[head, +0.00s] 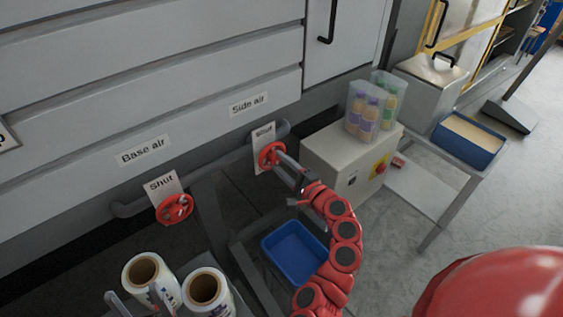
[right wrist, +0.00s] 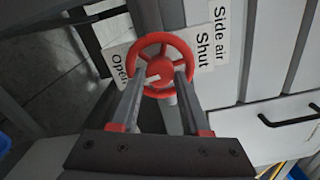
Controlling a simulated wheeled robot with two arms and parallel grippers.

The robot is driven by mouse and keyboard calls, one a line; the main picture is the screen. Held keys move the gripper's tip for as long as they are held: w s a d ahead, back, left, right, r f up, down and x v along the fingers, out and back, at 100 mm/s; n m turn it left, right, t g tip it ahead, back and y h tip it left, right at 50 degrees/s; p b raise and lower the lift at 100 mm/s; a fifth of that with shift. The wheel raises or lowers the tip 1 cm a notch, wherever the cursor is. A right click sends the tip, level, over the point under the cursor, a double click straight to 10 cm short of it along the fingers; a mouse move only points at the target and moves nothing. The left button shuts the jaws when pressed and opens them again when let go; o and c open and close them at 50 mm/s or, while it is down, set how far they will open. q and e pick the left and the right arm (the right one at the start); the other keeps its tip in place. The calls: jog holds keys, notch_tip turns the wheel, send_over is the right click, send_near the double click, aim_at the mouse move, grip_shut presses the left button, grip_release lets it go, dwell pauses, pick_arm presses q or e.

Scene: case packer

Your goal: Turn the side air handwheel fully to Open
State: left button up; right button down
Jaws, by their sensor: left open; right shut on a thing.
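The side air handwheel (head: 268,154) is a red wheel under the "Side air" label (head: 249,103), in front of a white plate (head: 262,131) reading "Shut". In the right wrist view the wheel (right wrist: 162,47) has the plate's "Shut" to its right and "Open" to its left; a small pale mark shows near its hub. My right gripper (head: 280,155) is shut on this wheel, its fingers (right wrist: 158,85) reaching the rim on both sides. My left gripper (head: 139,299) is open at the bottom left, by the paper-cored rolls, partly out of frame.
The base air handwheel (head: 174,208) is to the left, beside a "Shut" plate. Two rolls (head: 146,271) stand at the bottom left. A blue bin (head: 295,250) lies below my right arm. A control box (head: 350,165) with bottle packs (head: 366,109) on it stands close to the right.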

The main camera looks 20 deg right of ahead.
jog(key=shift+m, duration=0.6)
jog(key=shift+f, duration=0.1)
jog(key=shift+c, duration=1.9)
grip_release()
jog(key=b+v, duration=0.3)
jog(key=v, duration=1.4)
jog(key=shift+s+b, duration=0.2)
jog(key=shift+b, duration=0.2)
jog(key=shift+w+d, duration=0.1)
